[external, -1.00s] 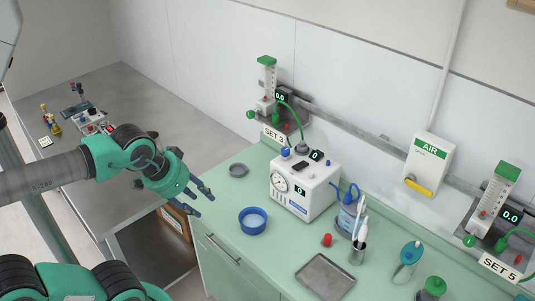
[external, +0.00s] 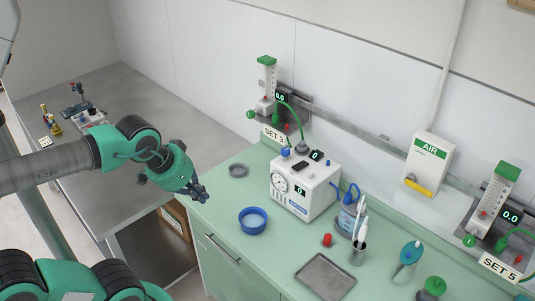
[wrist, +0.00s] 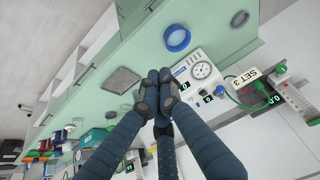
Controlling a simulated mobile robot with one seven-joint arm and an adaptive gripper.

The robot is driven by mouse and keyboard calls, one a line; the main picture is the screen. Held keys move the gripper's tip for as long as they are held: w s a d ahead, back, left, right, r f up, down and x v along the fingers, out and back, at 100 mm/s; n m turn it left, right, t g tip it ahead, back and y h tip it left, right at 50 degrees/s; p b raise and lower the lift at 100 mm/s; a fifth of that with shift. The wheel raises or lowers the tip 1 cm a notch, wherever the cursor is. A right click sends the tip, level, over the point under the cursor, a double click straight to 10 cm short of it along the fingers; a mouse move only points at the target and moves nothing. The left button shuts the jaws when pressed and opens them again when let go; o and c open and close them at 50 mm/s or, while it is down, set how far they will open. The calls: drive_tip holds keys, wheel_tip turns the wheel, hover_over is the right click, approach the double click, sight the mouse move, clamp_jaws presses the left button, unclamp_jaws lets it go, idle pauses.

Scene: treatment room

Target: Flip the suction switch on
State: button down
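A white box-shaped unit (external: 308,190) with a round gauge, small lit displays and a dark part on its top stands on the green counter, against the wall. In the wrist view the same unit (wrist: 202,66) lies beyond my fingers, with its gauge facing me. I cannot make out which part is the suction switch or how it is set. My gripper (external: 199,192) is over the counter's left edge, left of the unit and apart from it. In the wrist view its fingertips (wrist: 156,97) are drawn together, with nothing seen between them. The fingers hide part of the unit there.
A blue ring-shaped dish (external: 253,221) and a grey dish (external: 238,170) sit between my gripper and the unit. A blue-tubed jar (external: 347,216), a red knob (external: 327,240) and a metal tray (external: 325,278) are to its right. Wall flowmeters (external: 266,85) stand behind.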

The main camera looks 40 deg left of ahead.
drive_tip(key=w+r+n+g+p, duration=0.2)
drive_tip(key=w+r+n+p, duration=0.3)
drive_tip(key=w, duration=0.6)
drive_tip(key=w+r+n+g+p, duration=0.1)
drive_tip(key=w+r+n+p, duration=0.2)
drive_tip(key=w+r+p, duration=0.6)
drive_tip(key=n+g+p, duration=0.4)
drive_tip(key=n+p, duration=0.5)
drive_tip(key=p, duration=0.1)
hover_over(299, 166)
drive_tip(key=w, duration=0.1)
wheel_tip(299, 166, down, 9)
drive_tip(key=shift+w+f, duration=0.65)
drive_tip(key=shift+f, duration=0.2)
drive_tip(key=shift+f, duration=0.15)
drive_tip(key=f, duration=0.4)
drive_tip(key=s+f+p, duration=0.1)
drive_tip(key=f, duration=0.4)
drive_tip(key=s+f+p, duration=0.1)
drive_tip(key=f, duration=0.3)
drive_tip(key=shift+f, duration=0.25)
drive_tip(key=shift+f+b, duration=0.15)
drive_tip(key=shift+b, duration=0.2)
